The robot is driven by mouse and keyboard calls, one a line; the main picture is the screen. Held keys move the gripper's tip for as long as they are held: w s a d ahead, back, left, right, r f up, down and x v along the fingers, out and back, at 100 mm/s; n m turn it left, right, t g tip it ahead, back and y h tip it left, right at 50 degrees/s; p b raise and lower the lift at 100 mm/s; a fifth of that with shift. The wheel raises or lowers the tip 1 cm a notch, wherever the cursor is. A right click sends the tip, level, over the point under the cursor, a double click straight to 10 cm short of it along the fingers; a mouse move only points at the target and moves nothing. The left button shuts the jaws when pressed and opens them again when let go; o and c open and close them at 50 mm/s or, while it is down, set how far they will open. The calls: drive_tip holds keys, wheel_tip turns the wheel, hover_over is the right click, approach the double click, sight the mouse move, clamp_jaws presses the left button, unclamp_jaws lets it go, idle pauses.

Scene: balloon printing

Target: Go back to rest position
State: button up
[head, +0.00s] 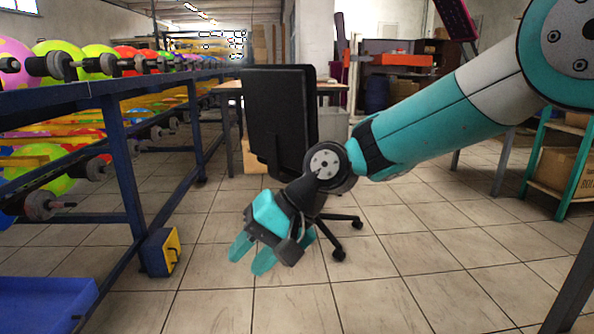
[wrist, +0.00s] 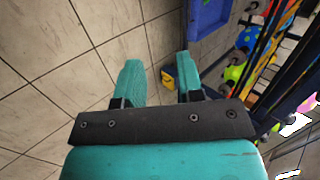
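My gripper (head: 252,254) hangs in front of me above the tiled floor, at the end of my teal and grey arm, pointing down and to the left. In the wrist view my gripper (wrist: 157,78) shows two teal fingers standing apart with a clear gap between them. Nothing is between the fingers, and they touch nothing. The arm comes in from the upper right of the head view, bent at the wrist.
A blue rack (head: 118,150) with colourful balloons (head: 55,55) runs along the left. A yellow-faced box (head: 162,252) is at its foot, near a blue bin (head: 45,305). A black office chair (head: 280,115) stands behind my gripper. The tiled floor is clear at front centre.

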drive_tip(key=s+d+r+n+t+h+p, duration=0.1)
drive_tip(key=s+d+r+n+p, duration=0.1)
drive_tip(key=s+d+r, duration=0.35)
drive_tip(key=s+d+r+n+h+p, duration=0.1)
drive_tip(key=s+d+r+h+p, duration=0.15)
drive_tip(key=s+d, duration=0.55)
drive_tip(key=s+d+r+n+t+h+p, duration=0.1)
drive_tip(key=s+d+r+n+p, duration=0.15)
drive_tip(key=s+d, duration=0.45)
wheel_tip(320, 180, up, 37)
drive_tip(key=w+d+p, duration=0.1)
drive_tip(key=w+p, duration=0.1)
drive_tip(key=p, duration=3.5)
drive_tip(key=shift+w+d+m, duration=0.3)
drive_tip(key=shift+w+m, duration=0.05)
drive_tip(key=shift+w, duration=0.05)
